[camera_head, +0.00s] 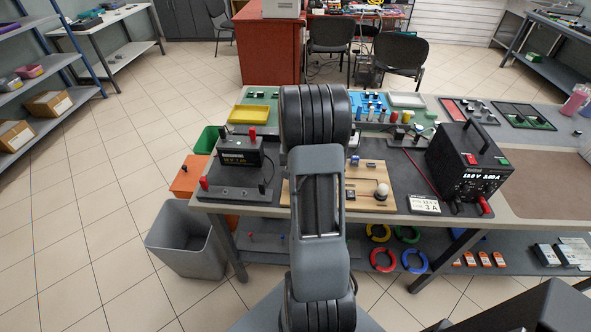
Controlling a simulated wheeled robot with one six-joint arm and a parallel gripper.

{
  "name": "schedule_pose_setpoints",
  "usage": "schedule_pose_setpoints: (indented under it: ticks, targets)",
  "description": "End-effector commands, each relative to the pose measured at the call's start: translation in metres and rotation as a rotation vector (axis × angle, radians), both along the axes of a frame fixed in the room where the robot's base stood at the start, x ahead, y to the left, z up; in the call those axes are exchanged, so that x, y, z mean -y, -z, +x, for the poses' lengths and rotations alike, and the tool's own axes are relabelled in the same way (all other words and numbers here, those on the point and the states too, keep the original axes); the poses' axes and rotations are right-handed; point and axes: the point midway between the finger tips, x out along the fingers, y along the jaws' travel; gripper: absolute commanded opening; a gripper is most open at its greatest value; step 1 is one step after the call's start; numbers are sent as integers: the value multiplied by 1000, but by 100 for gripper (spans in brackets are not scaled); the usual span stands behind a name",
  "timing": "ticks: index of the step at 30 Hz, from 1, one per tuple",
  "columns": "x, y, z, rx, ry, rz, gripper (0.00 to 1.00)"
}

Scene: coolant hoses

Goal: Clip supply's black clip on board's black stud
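The supply (468,165) is a black box with a handle and a lit display at the right of the bench. A red clip or plug (485,205) sits at its lower front, with a dark one (456,208) beside it, too small to make out fully. The wooden board (367,205) lies left of the supply, partly hidden by my arm. It bears a white bulb (381,189), a small black part (350,194) and a blue part (354,160). I cannot tell which part is the black stud. My gripper is not visible; my arm fills the middle of the view.
A black battery-like box (240,151) stands at the left of the bench, behind a dark strip (235,195) with a red and a black post. A white card (425,205) lies between board and supply. Trays (467,110) line the back. A grey bin (188,245) stands on the floor.

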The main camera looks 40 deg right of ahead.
Motion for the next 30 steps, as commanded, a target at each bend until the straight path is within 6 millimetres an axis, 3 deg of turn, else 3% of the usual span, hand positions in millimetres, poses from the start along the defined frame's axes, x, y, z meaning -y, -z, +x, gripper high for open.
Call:
schedule_pose_setpoints:
  ticks: [17,18,26,30]
  targets:
    - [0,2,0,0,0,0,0]
    - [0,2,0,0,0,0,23]
    - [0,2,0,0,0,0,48]
    - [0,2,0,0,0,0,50]
